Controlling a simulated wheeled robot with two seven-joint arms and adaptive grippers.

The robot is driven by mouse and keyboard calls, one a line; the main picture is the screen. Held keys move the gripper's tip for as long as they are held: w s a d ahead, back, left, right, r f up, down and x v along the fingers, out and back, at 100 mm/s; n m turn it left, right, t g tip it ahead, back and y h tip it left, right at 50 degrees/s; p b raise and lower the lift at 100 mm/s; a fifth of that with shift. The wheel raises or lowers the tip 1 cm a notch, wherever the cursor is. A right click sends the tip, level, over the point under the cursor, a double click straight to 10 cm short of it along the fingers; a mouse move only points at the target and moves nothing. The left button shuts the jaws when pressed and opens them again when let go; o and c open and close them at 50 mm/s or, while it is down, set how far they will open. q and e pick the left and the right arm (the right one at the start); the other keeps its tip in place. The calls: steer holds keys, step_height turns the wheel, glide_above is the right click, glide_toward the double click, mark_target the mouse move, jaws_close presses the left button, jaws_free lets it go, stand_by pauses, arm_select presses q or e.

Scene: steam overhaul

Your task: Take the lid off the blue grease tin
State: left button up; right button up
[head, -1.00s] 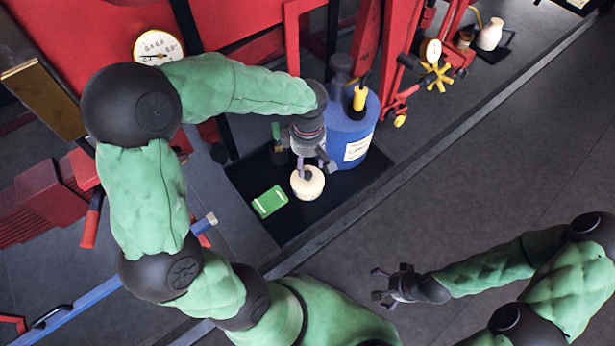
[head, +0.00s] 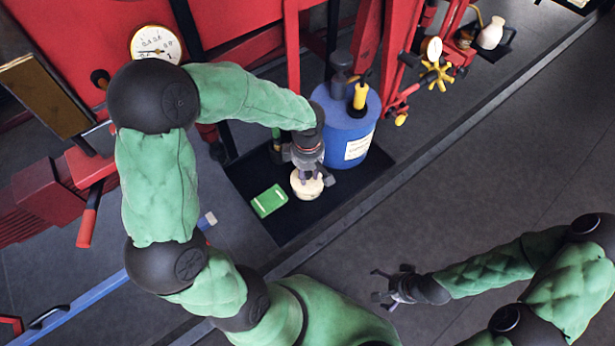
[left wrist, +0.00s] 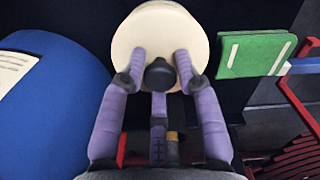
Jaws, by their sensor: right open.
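A large blue drum-like tin (head: 340,140) with a white label stands on a black mat; its blue top also fills the left of the left wrist view (left wrist: 50,115). In front of it sits a round cream lid or pot (head: 306,190) with a black knob (left wrist: 160,75); what is under the cream top is hidden. My left gripper (head: 312,178) is over the cream top, fingers pointing down. In the left wrist view its purple fingers (left wrist: 160,65) are spread on both sides of the knob, with gaps showing. My right gripper (head: 380,285) is open and empty, away from the mat.
A black cylinder (head: 341,68) and a yellow-handled item (head: 360,96) stand on the blue tin. A green pad (head: 269,201) lies left of the cream piece. A red frame (head: 292,50) and a gauge (head: 155,43) are behind. Floor to the right is clear.

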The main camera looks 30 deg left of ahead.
arm_select(q)
jaws_close()
steer(key=shift+r, duration=0.15)
